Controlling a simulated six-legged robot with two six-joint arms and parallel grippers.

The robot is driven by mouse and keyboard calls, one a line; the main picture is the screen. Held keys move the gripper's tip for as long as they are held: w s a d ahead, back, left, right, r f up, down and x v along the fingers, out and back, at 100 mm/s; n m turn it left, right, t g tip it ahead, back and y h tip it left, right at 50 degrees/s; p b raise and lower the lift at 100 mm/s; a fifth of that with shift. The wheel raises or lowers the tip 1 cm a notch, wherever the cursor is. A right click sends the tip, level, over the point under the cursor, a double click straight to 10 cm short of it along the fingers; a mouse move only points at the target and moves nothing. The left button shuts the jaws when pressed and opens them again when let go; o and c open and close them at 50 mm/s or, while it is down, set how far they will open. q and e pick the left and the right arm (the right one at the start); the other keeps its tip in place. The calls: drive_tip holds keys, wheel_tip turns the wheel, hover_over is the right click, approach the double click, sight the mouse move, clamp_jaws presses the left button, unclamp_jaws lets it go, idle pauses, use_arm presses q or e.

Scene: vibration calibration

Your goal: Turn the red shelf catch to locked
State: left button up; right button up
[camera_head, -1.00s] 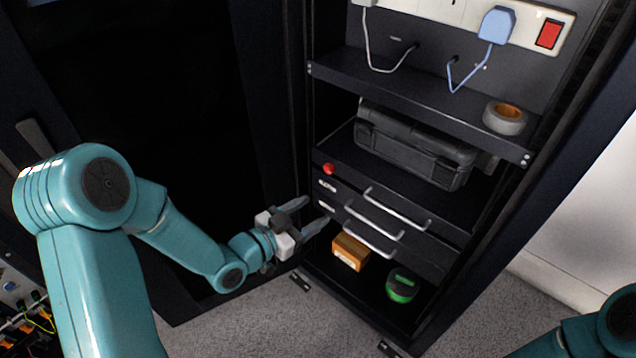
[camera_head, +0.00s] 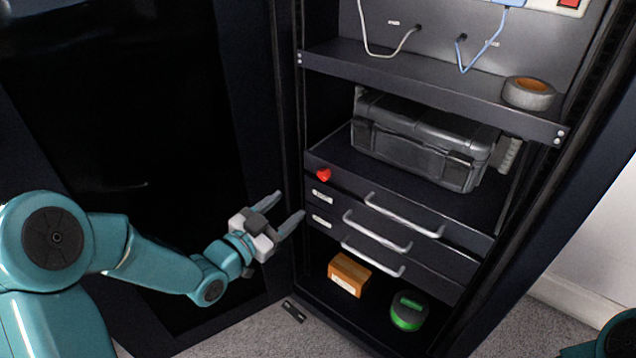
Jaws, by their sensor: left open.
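The red shelf catch (camera_head: 323,174) is a small red knob on the front edge of the middle shelf, at its left end, above the drawers. Its exact turn and any locked marking are too small to read. My left gripper (camera_head: 284,208) is open and empty, in front of the cabinet's left post. In the picture it is below and to the left of the catch, apart from it. My right gripper is out of view; only a bit of my right arm shows at the lower right edge.
A black hard case (camera_head: 420,145) stands on the middle shelf. Drawers with metal handles (camera_head: 378,232) stick out below the catch. A tape roll (camera_head: 529,93) sits on the upper shelf.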

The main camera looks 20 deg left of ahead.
sight(321, 178)
use_arm(q)
drive_tip(key=b+x, duration=0.1)
drive_tip(key=x, duration=1.1)
drive_tip(key=shift+f, duration=0.1)
drive_tip(key=c, duration=1.1)
